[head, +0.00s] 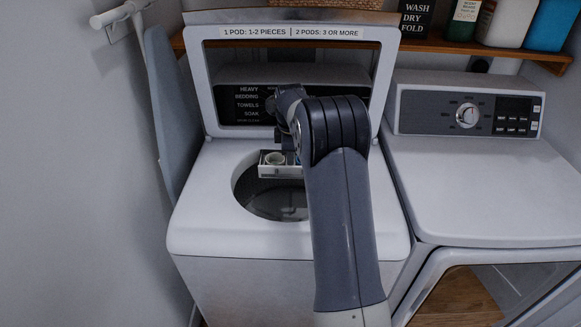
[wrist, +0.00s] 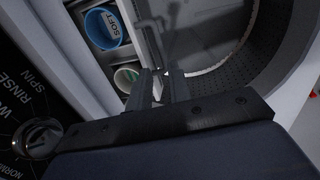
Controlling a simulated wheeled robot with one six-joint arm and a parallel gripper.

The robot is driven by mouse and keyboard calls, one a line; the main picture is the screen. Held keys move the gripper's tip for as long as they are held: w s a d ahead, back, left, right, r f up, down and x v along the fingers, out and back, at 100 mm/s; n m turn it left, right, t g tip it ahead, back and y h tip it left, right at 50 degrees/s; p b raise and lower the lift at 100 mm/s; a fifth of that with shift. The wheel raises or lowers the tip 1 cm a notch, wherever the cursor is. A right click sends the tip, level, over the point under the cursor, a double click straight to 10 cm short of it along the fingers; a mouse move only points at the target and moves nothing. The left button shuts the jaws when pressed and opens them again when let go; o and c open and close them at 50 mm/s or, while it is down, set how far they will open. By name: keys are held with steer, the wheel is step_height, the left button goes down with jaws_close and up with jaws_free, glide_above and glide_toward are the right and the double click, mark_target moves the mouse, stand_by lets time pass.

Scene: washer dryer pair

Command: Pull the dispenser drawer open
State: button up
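The dispenser drawer (head: 282,171) is a pale tray at the back of the washer's tub opening. It stands out over the opening, and its inside shows from above. In the wrist view, its front panel and bar handle (wrist: 151,40) run down toward my fingertips. In the head view, my arm hides the fingers and the drawer's right side.
The washer's raised lid (head: 384,75) stands behind my arm. The open tub (head: 262,200) lies below the drawer. A dial (wrist: 38,138) is close to my gripper at the lower left in the wrist view. The dryer (head: 480,195) stands to the right.

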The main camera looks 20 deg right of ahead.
mark_target(291, 169)
steer(key=shift+s+a+r, duration=0.1)
steer(key=shift+s+r, duration=0.05)
steer(key=shift+r, duration=0.55)
steer(key=shift+s+r, duration=0.1)
steer(key=shift+r, duration=0.55)
steer(key=f, duration=0.3)
steer(key=w+f+p, duration=0.1)
steer(key=f, duration=0.6)
steer(key=shift+w+d+f, duration=0.35)
steer(key=shift+w, duration=0.05)
steer(key=shift+w+d, duration=0.1)
steer(key=shift+w, duration=0.15)
steer(key=shift+s+r, duration=0.1)
